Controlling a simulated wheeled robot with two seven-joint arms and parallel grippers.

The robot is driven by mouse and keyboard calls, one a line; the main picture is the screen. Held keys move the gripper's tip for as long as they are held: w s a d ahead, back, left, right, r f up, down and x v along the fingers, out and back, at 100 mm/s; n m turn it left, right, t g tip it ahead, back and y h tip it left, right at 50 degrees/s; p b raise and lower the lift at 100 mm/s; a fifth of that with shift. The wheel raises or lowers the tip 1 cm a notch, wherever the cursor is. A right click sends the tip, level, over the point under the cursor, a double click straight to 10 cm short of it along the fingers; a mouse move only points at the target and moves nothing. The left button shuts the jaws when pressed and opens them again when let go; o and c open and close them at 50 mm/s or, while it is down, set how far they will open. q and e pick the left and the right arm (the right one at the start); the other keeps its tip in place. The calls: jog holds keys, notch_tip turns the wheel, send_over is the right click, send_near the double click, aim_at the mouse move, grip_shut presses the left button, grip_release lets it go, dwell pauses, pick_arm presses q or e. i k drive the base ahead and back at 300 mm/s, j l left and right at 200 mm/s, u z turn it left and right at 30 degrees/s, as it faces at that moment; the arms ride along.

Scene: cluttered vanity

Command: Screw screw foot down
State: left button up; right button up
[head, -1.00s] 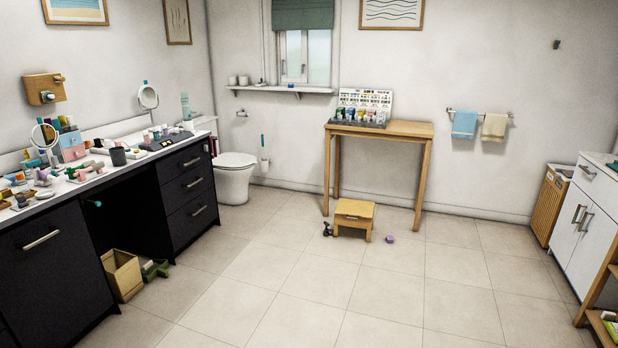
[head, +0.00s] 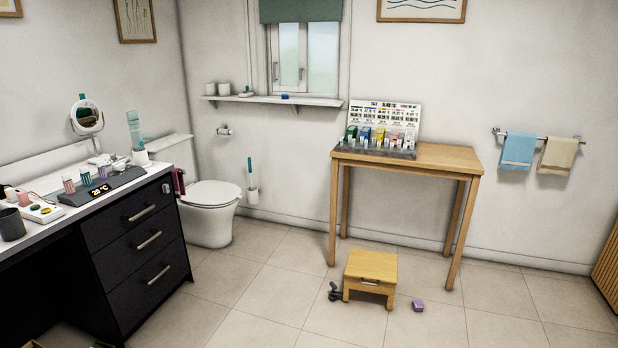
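A small wooden step stool (head: 371,275) with a handled front stands on the tiled floor before a tall wooden table. A dark object (head: 335,292) lies on the floor against its left side; it may be the screw foot, but it is too small to tell. Neither of my grippers is in the head view.
The tall wooden table (head: 450,158) carries a display rack (head: 378,148) of small items. A purple block (head: 418,305) lies right of the stool. A toilet (head: 210,212) and a dark vanity (head: 140,235) stand at left. The floor between is clear.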

aim_at(333, 286)
jog(key=i, duration=2.4)
